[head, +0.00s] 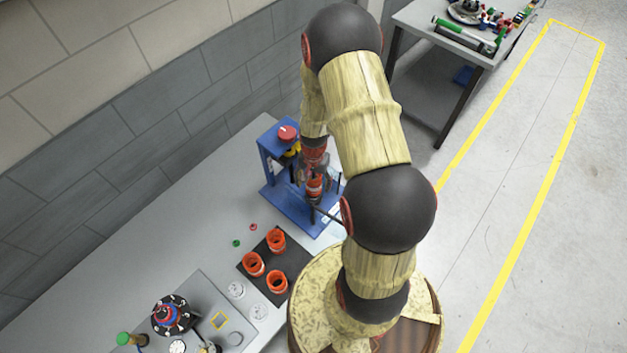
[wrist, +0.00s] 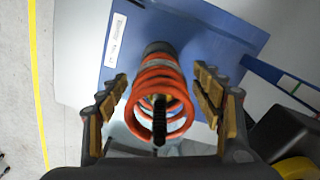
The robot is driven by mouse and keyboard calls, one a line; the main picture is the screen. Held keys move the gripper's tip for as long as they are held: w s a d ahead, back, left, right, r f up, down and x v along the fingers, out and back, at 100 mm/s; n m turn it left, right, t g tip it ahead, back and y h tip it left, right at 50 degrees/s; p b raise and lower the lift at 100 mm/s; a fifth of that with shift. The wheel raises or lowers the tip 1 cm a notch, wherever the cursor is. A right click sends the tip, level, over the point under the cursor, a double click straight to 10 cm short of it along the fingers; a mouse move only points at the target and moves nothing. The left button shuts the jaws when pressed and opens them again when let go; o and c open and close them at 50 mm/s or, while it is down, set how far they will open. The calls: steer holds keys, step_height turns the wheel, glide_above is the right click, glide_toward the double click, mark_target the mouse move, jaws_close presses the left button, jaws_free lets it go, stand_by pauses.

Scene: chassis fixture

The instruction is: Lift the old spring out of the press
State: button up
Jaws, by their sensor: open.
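The blue press (head: 264,164) stands on the grey bench, with a red knob on top; its blue base plate (wrist: 200,45) fills the back of the wrist view. The orange spring (wrist: 150,88) stands on the press base in the wrist view, with a dark rod showing inside its coils. It also shows small in the head view (head: 315,188), partly hidden by my arm. My gripper (wrist: 160,108) is open, with one finger on each side of the spring. Gaps show between the fingers and the coils, so it grips nothing.
A grey board with a dark round fixture (head: 172,315) lies at the bench's near end. A second table (head: 420,22) with tools stands at the back. A brick wall runs behind the bench.

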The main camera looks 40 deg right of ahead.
steer(key=shift+f, duration=0.5)
steer(key=shift+c, duration=0.4)
steer(key=c, duration=1.5)
